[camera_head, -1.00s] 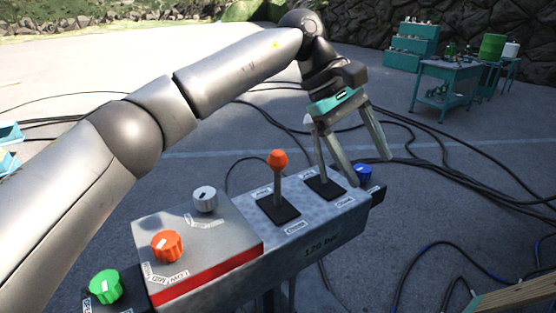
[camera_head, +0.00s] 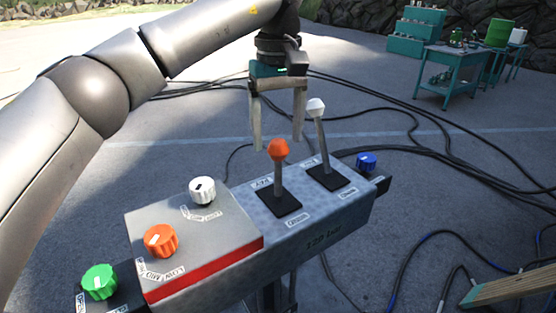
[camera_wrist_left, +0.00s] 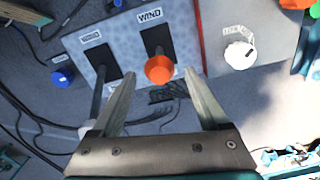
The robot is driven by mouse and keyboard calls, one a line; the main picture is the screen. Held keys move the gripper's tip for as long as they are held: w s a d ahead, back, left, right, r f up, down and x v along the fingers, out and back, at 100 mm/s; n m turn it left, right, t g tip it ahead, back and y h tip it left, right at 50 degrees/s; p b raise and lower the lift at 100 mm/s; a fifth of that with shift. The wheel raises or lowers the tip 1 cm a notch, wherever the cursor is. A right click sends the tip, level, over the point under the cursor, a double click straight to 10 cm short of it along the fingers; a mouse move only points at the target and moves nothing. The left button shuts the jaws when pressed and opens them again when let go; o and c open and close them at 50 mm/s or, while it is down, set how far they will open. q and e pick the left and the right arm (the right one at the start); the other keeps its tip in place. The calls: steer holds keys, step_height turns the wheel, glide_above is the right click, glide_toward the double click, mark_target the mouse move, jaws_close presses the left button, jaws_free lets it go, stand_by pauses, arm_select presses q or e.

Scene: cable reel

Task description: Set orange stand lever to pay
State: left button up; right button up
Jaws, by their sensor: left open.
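The orange-knobbed lever (camera_head: 278,150) stands roughly upright from a black slot on the grey control panel (camera_head: 243,207). Its orange knob (camera_wrist_left: 160,69) shows in the left wrist view between the fingers' lines, beyond the tips. My left gripper (camera_head: 276,146) is open and empty, fingers pointing down, just behind the orange lever in the head view; no contact is clear. In the left wrist view (camera_wrist_left: 157,82) its fingers are spread. A label reading WIND (camera_wrist_left: 150,15) sits at one end of the lever's slot; the other end's label is unreadable. My right gripper is not in view.
A white-knobbed lever (camera_head: 316,108) stands close to the right, leaning away. White (camera_head: 202,190), orange (camera_head: 160,241) and green (camera_head: 100,281) dials are on the left; a blue knob (camera_head: 366,161) is at the right end. Cables lie on the ground.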

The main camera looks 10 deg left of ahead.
mark_target(278, 160)
arm_select(q)
step_height(278, 160, down, 6)
steer(key=shift+f+p, duration=0.1)
steer(key=shift+p, duration=0.2)
steer(key=shift+c, duration=0.2)
jaws_close()
stand_by(0.4)
stand_by(0.3)
